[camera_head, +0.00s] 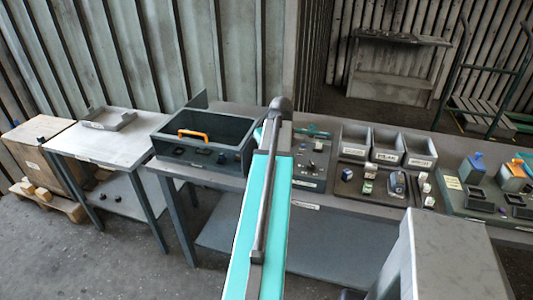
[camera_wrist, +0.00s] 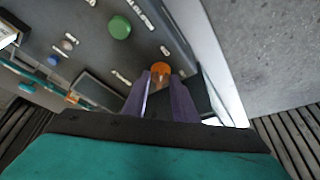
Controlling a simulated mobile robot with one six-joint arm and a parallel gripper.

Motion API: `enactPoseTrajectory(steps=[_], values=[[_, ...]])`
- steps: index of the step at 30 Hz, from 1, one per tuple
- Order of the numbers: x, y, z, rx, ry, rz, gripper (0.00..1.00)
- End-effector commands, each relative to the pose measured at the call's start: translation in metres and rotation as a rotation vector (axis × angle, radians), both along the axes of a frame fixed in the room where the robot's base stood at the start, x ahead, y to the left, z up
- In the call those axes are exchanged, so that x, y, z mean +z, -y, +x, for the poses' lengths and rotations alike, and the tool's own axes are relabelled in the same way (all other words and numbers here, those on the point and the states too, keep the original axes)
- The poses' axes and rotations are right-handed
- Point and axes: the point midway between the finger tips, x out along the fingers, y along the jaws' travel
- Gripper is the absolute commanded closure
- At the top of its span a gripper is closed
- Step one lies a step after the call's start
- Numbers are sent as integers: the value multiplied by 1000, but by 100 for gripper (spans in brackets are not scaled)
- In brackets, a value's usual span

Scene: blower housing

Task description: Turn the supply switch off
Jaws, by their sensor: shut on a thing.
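An orange knob (camera_wrist: 160,68) stands near the edge of a dark grey panel (camera_wrist: 85,25) in the wrist view. My gripper (camera_wrist: 160,80) has its two purple fingers closed on this knob, with the knob's top showing between and just past the tips. The small labels beside it are too blurred to read, so I cannot tell from lettering that it is the supply switch. In the head view the panel (camera_head: 317,150) lies on the bench just right of my arm. My arm hides the gripper and the knob there.
A round green button (camera_wrist: 119,27) and a small blue button (camera_wrist: 53,60) sit on the same panel. Left of my arm is a dark open box with an orange handle (camera_head: 193,134). Several grey bins (camera_head: 387,145) stand to the right. The floor in front is clear.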

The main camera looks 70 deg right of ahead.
Motion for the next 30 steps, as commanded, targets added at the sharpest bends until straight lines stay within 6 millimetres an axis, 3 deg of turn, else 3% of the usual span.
enactPoseTrajectory(steps=[9,10,13,30], values=[[1,2,-1,-1,-2,-5,97],[1,2,-1,-1,-2,-5,71],[1,1,-1,-2,-1,-4,57],[8,-2,-3,0,-1,-1,57]])
